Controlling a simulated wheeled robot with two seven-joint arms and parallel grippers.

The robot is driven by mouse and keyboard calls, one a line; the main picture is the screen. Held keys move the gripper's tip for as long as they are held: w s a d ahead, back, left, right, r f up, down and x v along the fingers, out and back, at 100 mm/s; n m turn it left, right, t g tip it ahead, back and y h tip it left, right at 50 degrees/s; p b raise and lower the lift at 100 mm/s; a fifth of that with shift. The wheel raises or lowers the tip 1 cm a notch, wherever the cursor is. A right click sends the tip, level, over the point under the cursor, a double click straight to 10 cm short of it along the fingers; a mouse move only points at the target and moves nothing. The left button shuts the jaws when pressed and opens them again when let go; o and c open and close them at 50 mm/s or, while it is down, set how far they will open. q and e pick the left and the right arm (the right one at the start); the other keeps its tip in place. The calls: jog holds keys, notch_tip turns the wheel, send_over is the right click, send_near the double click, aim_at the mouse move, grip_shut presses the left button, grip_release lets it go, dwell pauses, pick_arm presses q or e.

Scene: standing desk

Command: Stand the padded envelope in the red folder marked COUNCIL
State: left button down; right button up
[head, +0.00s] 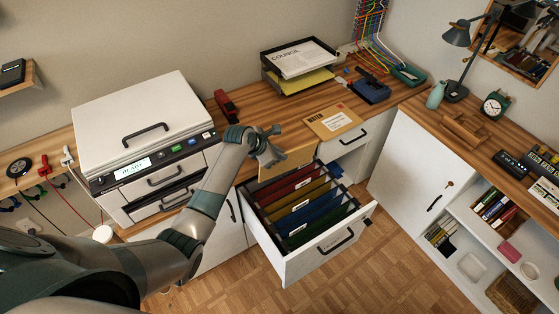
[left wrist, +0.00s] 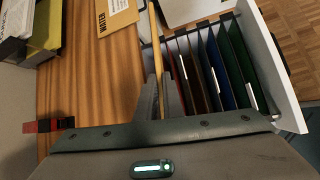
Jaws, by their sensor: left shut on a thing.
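My left gripper (head: 268,154) is shut on the tan padded envelope (head: 291,161). It holds the envelope upright above the back end of the open drawer. In the left wrist view the envelope (left wrist: 155,45) shows edge-on between the fingers (left wrist: 163,95). The red folder (head: 287,189) is the rearmost of the coloured hanging folders. In the left wrist view the red folder (left wrist: 175,68) lies just right of the envelope, partly hidden by a finger. I cannot tell whether the envelope's lower edge is inside it. The folder tabs are too small to read. My right gripper is out of view.
Yellow, blue and green folders fill the rest of the drawer (head: 322,261). A flat envelope marked WATER (head: 332,121) lies on the desk behind. A paper tray (head: 300,65) holds a sheet headed COUNCIL. A printer (head: 145,130) stands left and a red stapler (head: 226,105) beside it.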

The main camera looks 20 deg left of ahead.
pick_arm(q)
jog(key=shift+n+g+h, duration=0.5)
jog(key=shift+n+g, duration=0.1)
jog(key=shift+n, duration=0.3)
jog(key=w+r+p, duration=0.1)
jog(key=w+a+r+p, duration=0.1)
jog(key=w+r, duration=0.1)
jog(key=shift+r, duration=0.25)
jog(key=shift+f, duration=0.1)
